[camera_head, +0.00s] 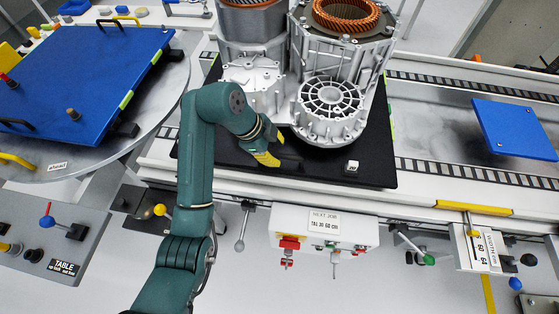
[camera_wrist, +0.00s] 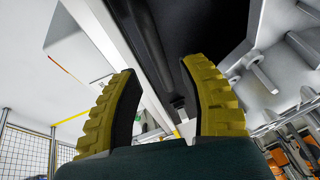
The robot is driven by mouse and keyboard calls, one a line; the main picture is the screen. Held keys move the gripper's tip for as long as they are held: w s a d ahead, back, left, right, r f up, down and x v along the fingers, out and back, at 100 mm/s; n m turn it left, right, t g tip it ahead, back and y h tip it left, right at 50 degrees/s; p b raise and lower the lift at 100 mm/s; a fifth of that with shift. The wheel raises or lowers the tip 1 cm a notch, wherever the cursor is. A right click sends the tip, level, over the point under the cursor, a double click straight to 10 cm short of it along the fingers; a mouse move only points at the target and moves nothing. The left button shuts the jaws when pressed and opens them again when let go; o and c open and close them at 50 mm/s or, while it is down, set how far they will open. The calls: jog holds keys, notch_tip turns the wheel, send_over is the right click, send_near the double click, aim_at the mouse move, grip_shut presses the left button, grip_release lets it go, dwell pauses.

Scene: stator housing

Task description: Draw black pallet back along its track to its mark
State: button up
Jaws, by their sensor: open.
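The black pallet (camera_head: 375,172) lies on the track (camera_head: 430,125) and bears a large grey metal housing (camera_head: 327,108) with copper windings. My gripper (camera_head: 272,146) is low over the pallet's front left part, just in front of the housing. Its yellow fingers are apart. In the wrist view my gripper (camera_wrist: 160,68) is open, with a dark bar and the pallet's dark surface (camera_wrist: 205,25) beyond and between the fingers. I cannot tell whether the fingers touch the bar. A yellow strip (camera_head: 473,208) marks the front rail to the right of the pallet.
A blue plate (camera_head: 85,80) lies on a round table at left. A smaller blue plate (camera_head: 515,128) is on the track at right; track between it and the pallet is bare. A control box (camera_head: 325,228) and levers stand along the front edge.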

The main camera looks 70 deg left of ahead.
jog(key=shift+x, duration=1.35)
jog(key=shift+c, duration=0.2)
grip_shut()
